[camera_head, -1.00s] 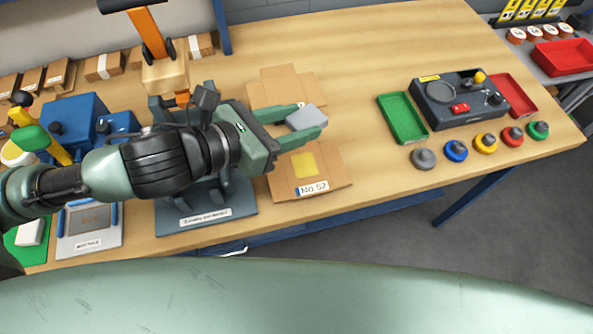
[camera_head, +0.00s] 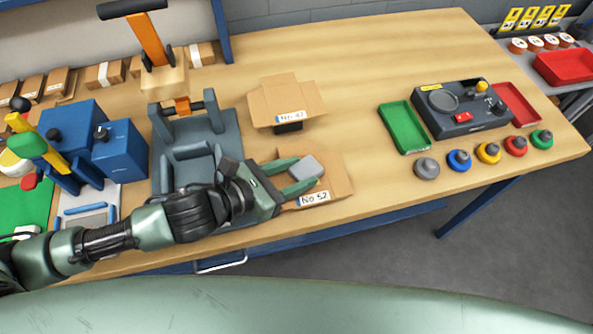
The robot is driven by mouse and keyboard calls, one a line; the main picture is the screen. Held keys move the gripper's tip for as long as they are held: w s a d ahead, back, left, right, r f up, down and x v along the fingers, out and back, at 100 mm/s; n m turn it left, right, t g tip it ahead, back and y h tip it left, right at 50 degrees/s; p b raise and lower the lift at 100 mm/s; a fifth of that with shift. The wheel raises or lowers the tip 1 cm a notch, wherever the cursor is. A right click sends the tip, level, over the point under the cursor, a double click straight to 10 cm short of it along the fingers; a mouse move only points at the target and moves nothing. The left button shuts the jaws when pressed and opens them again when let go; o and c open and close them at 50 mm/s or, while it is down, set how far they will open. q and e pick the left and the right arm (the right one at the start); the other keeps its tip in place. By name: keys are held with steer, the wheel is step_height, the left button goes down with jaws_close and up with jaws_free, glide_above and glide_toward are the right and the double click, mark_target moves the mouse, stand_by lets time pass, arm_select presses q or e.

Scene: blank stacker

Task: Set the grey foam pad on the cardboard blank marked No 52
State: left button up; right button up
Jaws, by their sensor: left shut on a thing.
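My left gripper (camera_head: 296,178) is shut on the grey foam pad (camera_head: 306,168). It holds the pad over the cardboard blank marked No 52 (camera_head: 335,180), near the table's front edge. The pad and fingers hide much of that blank, including its middle. I cannot tell whether the pad touches the blank. The No 52 label (camera_head: 314,199) shows at the blank's front edge. Another cardboard blank (camera_head: 285,97) with a label, hard to read, lies behind it, with something dark at its front edge. My right gripper is not in view.
A green tray (camera_head: 403,128) and a dark control box (camera_head: 460,112) stand to the right, with several coloured knobs (camera_head: 459,160) in front. A dark grey press fixture (camera_head: 190,150) with an orange lever (camera_head: 147,40) stands left of the blanks. Bare wood lies between blanks and green tray.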

arm_select(q)
steer(key=shift+f, duration=0.1)
steer(key=o, duration=1.3)
steer(key=shift+s+a+r, duration=0.15)
steer(key=shift+a+r, duration=0.05)
steer(key=shift+a, duration=0.05)
steer(key=shift+v, duration=5.7)
